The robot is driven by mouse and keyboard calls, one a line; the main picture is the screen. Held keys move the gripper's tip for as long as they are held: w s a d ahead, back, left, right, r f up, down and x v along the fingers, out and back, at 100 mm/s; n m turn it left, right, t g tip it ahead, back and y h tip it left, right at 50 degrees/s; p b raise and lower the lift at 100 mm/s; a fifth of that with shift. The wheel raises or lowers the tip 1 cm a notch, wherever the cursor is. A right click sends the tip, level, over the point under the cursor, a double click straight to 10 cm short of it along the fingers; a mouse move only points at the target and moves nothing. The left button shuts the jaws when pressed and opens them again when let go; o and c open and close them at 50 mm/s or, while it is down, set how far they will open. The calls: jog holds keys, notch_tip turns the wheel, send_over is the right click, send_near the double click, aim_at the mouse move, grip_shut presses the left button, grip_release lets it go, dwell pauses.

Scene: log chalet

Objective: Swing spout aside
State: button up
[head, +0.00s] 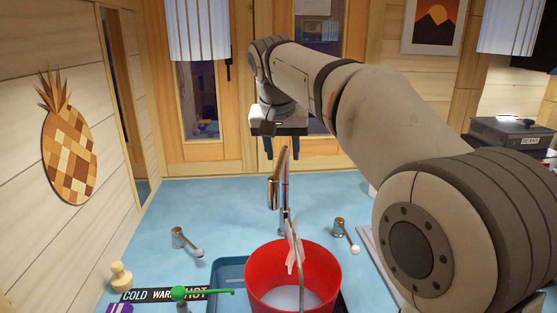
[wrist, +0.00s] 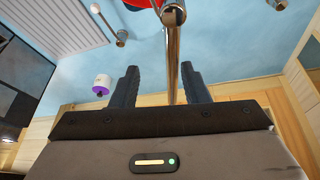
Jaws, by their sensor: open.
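The metal spout (head: 273,190) rises from the blue counter behind the red bucket (head: 332,278) in the head view. My gripper (head: 275,147) is open and points down at the top of the spout. In the wrist view the spout tube (wrist: 172,60) passes between the open fingers of my gripper (wrist: 160,78), closer to the right finger. I cannot tell whether a finger touches it. Two tap handles, left (head: 180,239) and right (head: 343,230), stand on either side of the spout.
The bucket stands in a dark blue basin (head: 230,268). A green lever (head: 182,292) lies over a COLD WARM HOT strip (head: 140,295) at the front left. A wooden peg (head: 121,275) stands left. A ribbed board (wrist: 60,30) and a white-and-purple item (wrist: 102,84) lie nearby.

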aim_at(278, 169)
jog(key=shift+w+a+r, duration=0.25)
jog(key=shift+a+r, duration=0.1)
jog(key=shift+a, duration=0.1)
jog(key=shift+w+a+r, duration=0.2)
jog(key=shift+a+r, duration=0.1)
jog(key=shift+a, duration=0.15)
jog(key=x, duration=0.7)
jog(key=shift+w+f, duration=0.15)
jog(key=shift+f, duration=0.15)
grip_shut()
